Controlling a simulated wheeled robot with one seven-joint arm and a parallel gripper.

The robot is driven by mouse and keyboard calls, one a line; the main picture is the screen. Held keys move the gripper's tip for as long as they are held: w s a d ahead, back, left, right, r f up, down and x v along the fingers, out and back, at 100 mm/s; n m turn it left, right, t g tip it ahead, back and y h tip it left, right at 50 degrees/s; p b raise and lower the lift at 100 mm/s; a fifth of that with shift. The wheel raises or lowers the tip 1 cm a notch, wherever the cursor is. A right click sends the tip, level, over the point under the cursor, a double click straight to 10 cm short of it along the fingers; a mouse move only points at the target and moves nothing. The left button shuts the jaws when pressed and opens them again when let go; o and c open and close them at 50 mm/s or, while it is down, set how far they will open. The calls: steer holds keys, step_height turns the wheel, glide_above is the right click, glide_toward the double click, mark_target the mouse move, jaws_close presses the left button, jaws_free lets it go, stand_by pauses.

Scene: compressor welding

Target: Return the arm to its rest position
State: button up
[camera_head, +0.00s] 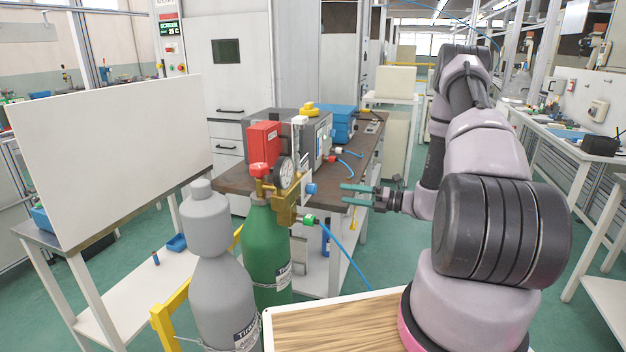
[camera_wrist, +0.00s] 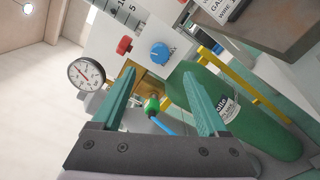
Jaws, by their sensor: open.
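My gripper (camera_head: 357,194) has teal fingers and is open, with nothing between them. In the head view it points left, just right of the gas regulator, at about the height of the table top. In the wrist view my gripper (camera_wrist: 165,92) shows its two fingers spread apart. Between and beyond them are the green hose fitting (camera_wrist: 152,104) and the blue knob (camera_wrist: 160,50). The regulator with its gauge (camera_head: 284,171) sits on the green gas cylinder (camera_head: 268,250). I cannot tell the exact gap between the fingers and the regulator. My arm reaches forward on the right.
A grey cylinder (camera_head: 220,280) stands left of the green one, near a yellow rail (camera_head: 170,318). A workbench (camera_head: 235,181) holds a red box (camera_head: 264,143) and a blue box (camera_head: 341,124). A white panel (camera_head: 115,155) stands left. A blue hose (camera_head: 345,258) hangs from the regulator. Green floor lies open behind my arm.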

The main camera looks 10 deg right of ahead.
steer(key=s+a+r+n+g+h, duration=0.1)
steer(key=s+a+r+n+g, duration=0.25)
steer(key=r+n, duration=0.3)
steer(key=s+a+r+n+g+h, duration=0.25)
steer(key=s+r+n, duration=0.2)
steer(key=r, duration=0.35)
steer(key=s+a+r+n+g+h, duration=0.1)
steer(key=s+a+r+n+g, duration=0.2)
steer(key=r+n, duration=0.4)
steer(key=s+d+r+n+t+h, duration=0.2)
steer(key=s+r+n+t+h, duration=0.1)
steer(key=s+r+n, duration=0.4)
steer(key=s+d+r+n+t+h, duration=0.3)
steer(key=s+r+n+h, duration=0.3)
steer(key=s, duration=0.3)
steer(key=shift+s+r+n+t, duration=0.3)
steer(key=shift+r+n+t, duration=0.3)
steer(key=shift+r+n, duration=0.15)
